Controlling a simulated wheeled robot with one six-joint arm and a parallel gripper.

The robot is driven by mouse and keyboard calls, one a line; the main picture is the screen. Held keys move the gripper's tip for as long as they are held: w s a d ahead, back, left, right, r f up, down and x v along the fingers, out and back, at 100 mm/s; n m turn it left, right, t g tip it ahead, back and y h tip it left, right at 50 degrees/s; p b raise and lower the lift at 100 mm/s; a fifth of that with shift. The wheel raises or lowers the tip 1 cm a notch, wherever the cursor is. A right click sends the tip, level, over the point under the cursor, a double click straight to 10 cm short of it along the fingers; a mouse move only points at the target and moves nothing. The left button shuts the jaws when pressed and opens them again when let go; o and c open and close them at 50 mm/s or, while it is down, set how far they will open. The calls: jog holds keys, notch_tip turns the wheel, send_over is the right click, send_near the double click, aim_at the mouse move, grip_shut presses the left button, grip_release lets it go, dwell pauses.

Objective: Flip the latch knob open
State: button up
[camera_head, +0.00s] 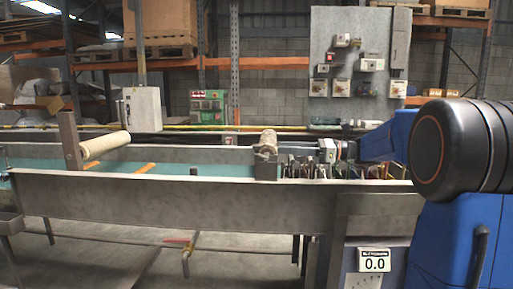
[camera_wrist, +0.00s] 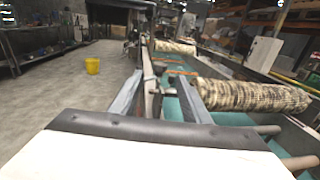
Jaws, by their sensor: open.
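I cannot make out the latch knob for certain. In the wrist view a small metal fitting (camera_wrist: 153,84) shows on the rail between my fingers and may be part of the latch. My gripper (camera_wrist: 163,88) is open, its two grey fingers apart on either side of that rail, with nothing seen held. In the head view my gripper (camera_head: 318,154) is above the right part of the conveyor, small and partly lost among the metal parts. A mesh tube (camera_wrist: 252,95) lies on the right in the wrist view. A pale tube end (camera_head: 268,139) stands left of my gripper in the head view.
The conveyor has a grey side wall (camera_head: 180,197) and a teal belt (camera_head: 206,168). A pale roller (camera_head: 105,145) is at its left. Another mesh tube (camera_wrist: 175,47) lies farther off.

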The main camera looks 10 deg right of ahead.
aim_at(257, 145)
jog(key=x, duration=1.1)
jog(key=c, duration=1)
jog(key=shift+c, duration=0.2)
jog(key=shift+m+t+h, duration=0.3)
jog(key=shift+m+t, duration=0.1)
jog(key=shift+t, duration=0.2)
jog(key=m+t+h, duration=0.2)
jog(key=t, duration=0.1)
jog(key=shift+s+m, duration=0.15)
jog(key=shift+m, duration=0.15)
jog(key=shift+m+t+h, duration=1.9)
jog(key=shift+h, duration=1)
jog(key=shift+d, duration=0.1)
